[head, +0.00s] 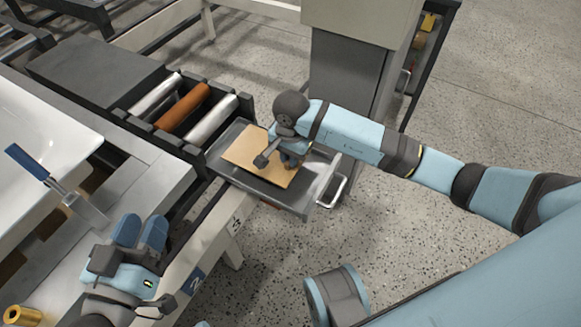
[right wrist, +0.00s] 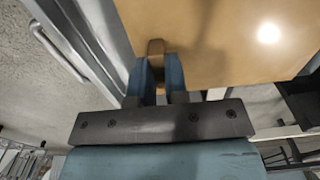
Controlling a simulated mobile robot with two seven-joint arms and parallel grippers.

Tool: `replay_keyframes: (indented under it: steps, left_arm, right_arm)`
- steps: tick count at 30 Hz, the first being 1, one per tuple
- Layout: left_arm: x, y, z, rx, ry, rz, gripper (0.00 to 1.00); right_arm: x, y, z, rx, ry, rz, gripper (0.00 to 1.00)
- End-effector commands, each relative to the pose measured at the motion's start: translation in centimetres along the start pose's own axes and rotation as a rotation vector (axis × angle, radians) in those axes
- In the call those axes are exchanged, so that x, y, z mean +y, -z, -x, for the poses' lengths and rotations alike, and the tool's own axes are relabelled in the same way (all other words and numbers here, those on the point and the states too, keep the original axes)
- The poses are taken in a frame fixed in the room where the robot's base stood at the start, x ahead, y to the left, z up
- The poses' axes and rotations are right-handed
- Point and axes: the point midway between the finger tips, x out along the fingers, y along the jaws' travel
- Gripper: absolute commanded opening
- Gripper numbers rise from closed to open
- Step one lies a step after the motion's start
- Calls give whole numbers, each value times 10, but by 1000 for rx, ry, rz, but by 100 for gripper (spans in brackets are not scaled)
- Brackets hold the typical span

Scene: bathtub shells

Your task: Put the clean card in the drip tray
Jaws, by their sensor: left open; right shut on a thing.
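The tan card (head: 245,150) is over the grey drip tray (head: 299,204) in the head view, within most of its outline. I cannot tell whether it rests on the tray floor or is just above it. My right gripper (head: 288,162) is at the card's right side. In the right wrist view, my right gripper (right wrist: 160,78) is shut on a small brown tab at the edge of the card (right wrist: 215,40). My left gripper (head: 140,234) is open and empty, low at the left, apart from the card and tray.
Silver and orange rollers (head: 183,107) sit in a rack beside the tray. A white tub shell (head: 40,130) and a blue-handled scraper (head: 40,170) are at left. A grey cabinet (head: 345,75) stands behind. Speckled floor is clear at right.

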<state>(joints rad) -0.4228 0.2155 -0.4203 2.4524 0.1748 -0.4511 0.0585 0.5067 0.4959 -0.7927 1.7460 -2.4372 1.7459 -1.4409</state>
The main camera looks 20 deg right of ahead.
Motion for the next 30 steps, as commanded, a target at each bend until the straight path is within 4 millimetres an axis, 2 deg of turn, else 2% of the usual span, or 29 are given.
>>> replay_keyframes:
  steps: [6, 8, 19, 20, 23, 30]
  left_arm:
    - [-3, -19, -1, -53, -6, -1, 43]
    - [-3, -22, -1, -65, -8, 0, 43]
    - [-4, -23, -1, -71, -9, -4, 43]
    - [-4, -22, -1, -71, -9, -6, 43]
    - [-4, -22, -1, -71, -9, -7, 43]
    - [-4, -22, -1, -72, -9, -7, 43]
  right_arm:
    - [0, -1, -35, -2, -2, -1, 0]
    - [1, -1, -41, -2, -1, 0, 0]
    - [1, 0, -44, 1, -2, 1, 0]
    - [1, 0, -44, 1, -2, 1, 16]
    - [1, 0, -43, 0, -2, 1, 39]
    - [0, 0, -43, 0, -1, 1, 39]
